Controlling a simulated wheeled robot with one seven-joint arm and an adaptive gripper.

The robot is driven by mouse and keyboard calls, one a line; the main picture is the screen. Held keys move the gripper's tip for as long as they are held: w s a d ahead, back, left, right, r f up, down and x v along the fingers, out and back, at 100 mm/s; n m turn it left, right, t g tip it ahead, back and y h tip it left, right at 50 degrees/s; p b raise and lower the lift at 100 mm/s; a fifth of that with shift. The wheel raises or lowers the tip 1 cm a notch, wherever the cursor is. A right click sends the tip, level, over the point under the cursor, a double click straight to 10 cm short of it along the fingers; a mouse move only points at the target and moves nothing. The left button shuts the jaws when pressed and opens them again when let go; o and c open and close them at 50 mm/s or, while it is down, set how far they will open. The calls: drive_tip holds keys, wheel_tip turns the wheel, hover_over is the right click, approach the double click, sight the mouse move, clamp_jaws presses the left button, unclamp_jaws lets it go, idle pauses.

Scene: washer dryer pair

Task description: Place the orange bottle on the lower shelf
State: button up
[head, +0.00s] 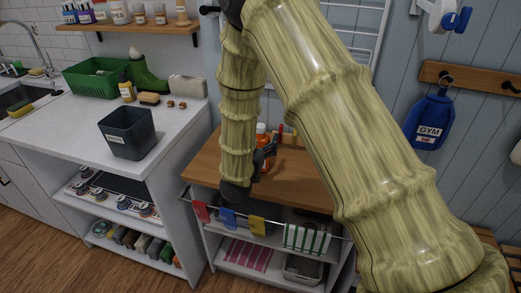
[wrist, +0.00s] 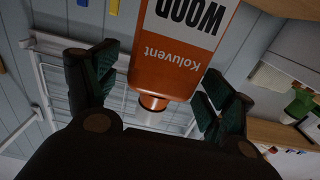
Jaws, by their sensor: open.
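The orange bottle (head: 261,131) stands on the wooden top of the shelf unit, mostly hidden behind my arm and gripper in the head view. In the wrist view the bottle (wrist: 175,72) appears upside down, with an orange and white label and a pale cap. My gripper (head: 266,151) is low over the wooden top beside it. In the wrist view my gripper (wrist: 162,68) is open, with one finger on each side of the bottle; I cannot tell whether either touches it. The lower shelf (head: 220,262) below the top holds a striped red cloth and a basket.
The wooden top (head: 205,165) has bare room at its left. A rail with coloured cloths (head: 257,225) crosses the unit's front. A wire basket (head: 303,268) sits low at right. A dark bin (head: 127,132) stands on the white counter at left.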

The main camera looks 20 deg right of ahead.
drive_tip(key=shift+w+d, duration=0.2)
drive_tip(key=shift+w, duration=0.15)
clamp_jaws()
drive_tip(key=shift+r, duration=0.1)
